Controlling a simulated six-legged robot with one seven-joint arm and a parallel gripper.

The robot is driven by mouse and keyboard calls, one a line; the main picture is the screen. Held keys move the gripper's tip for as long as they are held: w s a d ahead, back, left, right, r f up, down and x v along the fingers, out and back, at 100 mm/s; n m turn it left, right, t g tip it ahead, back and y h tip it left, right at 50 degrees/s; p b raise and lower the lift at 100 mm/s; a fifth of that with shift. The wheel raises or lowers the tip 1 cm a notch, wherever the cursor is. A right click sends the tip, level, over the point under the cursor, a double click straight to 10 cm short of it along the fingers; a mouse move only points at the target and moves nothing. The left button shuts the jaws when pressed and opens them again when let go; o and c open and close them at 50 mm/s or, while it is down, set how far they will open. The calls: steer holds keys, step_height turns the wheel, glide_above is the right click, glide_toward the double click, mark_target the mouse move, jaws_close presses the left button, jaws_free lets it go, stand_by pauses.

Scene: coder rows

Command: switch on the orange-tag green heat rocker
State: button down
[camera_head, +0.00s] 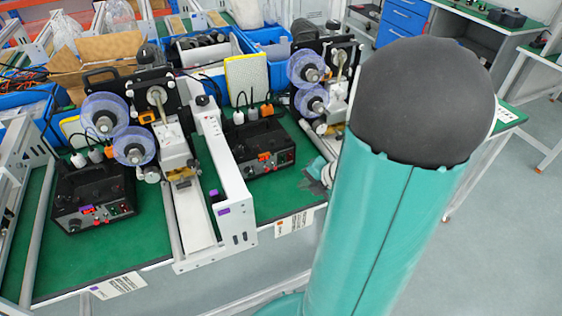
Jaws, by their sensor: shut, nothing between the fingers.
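Two black control boxes stand on the green bench mat. Small red and green controls (285,157) sit right of that tag. They are too small to tell which is the heat rocker or how it is set. The left box (92,190) has a lit red display (88,210) and small coloured controls. A white label with an orange-brown mark (295,222) is on the bench edge below the right box.
A white machine frame (237,195) with a purple tag stands between the boxes. Reel machines with blue-violet spools (135,146) rise behind. Blue bins (215,58) line the back. Grey floor (500,240) is open at right. My arm hides the bench's right part.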

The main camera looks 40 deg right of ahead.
steer(key=shift+w+d+f, duration=0.2)
steer(key=shift+w+d, duration=0.15)
steer(key=shift+w, duration=1.1)
steer(key=shift+w+d+f, duration=0.25)
steer(key=shift+w+d, duration=0.15)
steer(key=shift+w, duration=1)
steer(key=shift+w+d+f, duration=0.2)
steer(key=shift+w+d, duration=0.15)
steer(key=shift+w, duration=1.1)
steer(key=shift+w+d+f, duration=0.1)
steer(key=shift+w, duration=0.35)
steer(key=shift+w+d, duration=0.1)
steer(key=shift+w, duration=0.2)
steer(key=shift+s, duration=0.15)
steer(key=shift+s+a, duration=0.2)
steer(key=shift+s, duration=0.4)
steer(key=shift+s+a+r, duration=0.15)
steer(key=shift+s+a, duration=0.05)
steer(key=shift+s, duration=0.6)
steer(key=shift+s+a+r, duration=0.15)
steer(key=shift+s+a, duration=0.1)
steer(key=shift+s, duration=0.55)
steer(key=shift+s+a+r, duration=0.15)
steer(key=shift+s+a, duration=0.05)
steer(key=shift+s, duration=0.6)
